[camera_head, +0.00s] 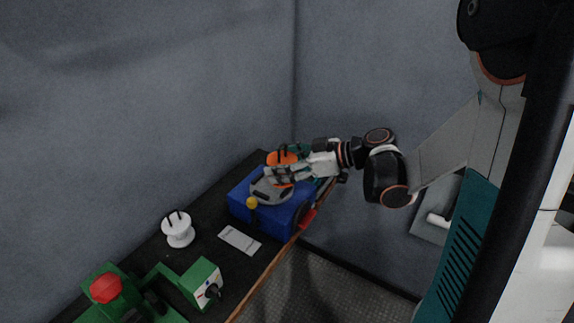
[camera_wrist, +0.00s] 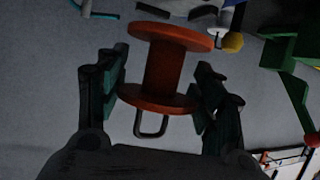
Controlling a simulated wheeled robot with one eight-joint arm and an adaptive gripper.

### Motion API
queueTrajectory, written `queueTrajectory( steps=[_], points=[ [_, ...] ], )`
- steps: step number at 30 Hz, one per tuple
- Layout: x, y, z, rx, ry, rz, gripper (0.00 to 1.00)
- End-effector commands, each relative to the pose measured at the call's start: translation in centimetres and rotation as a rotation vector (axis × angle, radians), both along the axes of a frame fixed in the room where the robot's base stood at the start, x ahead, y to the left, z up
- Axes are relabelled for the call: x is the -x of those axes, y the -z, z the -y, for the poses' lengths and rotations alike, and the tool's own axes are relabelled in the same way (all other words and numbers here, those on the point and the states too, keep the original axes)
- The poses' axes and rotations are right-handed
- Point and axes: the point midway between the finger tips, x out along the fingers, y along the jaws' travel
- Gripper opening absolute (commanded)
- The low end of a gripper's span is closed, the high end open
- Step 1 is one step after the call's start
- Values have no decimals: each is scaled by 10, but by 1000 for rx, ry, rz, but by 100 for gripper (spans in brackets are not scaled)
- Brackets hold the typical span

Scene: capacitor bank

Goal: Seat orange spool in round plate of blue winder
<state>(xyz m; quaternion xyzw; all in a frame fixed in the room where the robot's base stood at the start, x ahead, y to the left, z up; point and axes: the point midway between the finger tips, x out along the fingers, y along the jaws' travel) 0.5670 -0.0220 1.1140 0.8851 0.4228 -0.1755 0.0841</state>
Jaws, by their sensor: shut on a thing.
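The orange spool (camera_head: 281,158) is in my gripper (camera_head: 284,172), over the grey round plate (camera_head: 268,190) of the blue winder (camera_head: 262,214). In the wrist view the orange spool (camera_wrist: 166,62) shows both flanges, its core and a dark wire loop at the near end. My gripper's fingers (camera_wrist: 160,90) are shut on the flange nearer to me, one on each side. The far flange points toward the winder. A gap seems to part the spool from the plate, but I cannot tell its size. The gripper hides part of the plate.
A yellow-knobbed lever (camera_head: 252,203) stands at the winder's front. A white spool (camera_head: 178,230) stands on the dark bench, with a pale flat plate (camera_head: 240,240) near it. A green machine with a red knob (camera_head: 105,288) is at lower left. Walls rise behind.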

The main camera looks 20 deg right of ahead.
Motion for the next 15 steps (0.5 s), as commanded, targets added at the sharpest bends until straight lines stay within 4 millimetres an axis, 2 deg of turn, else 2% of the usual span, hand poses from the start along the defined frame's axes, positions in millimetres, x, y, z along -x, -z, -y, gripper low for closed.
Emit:
queueTrajectory(
  steps=[15],
  points=[
    [-22, 10, -16, 0, 0, 0, 36]
  ],
)
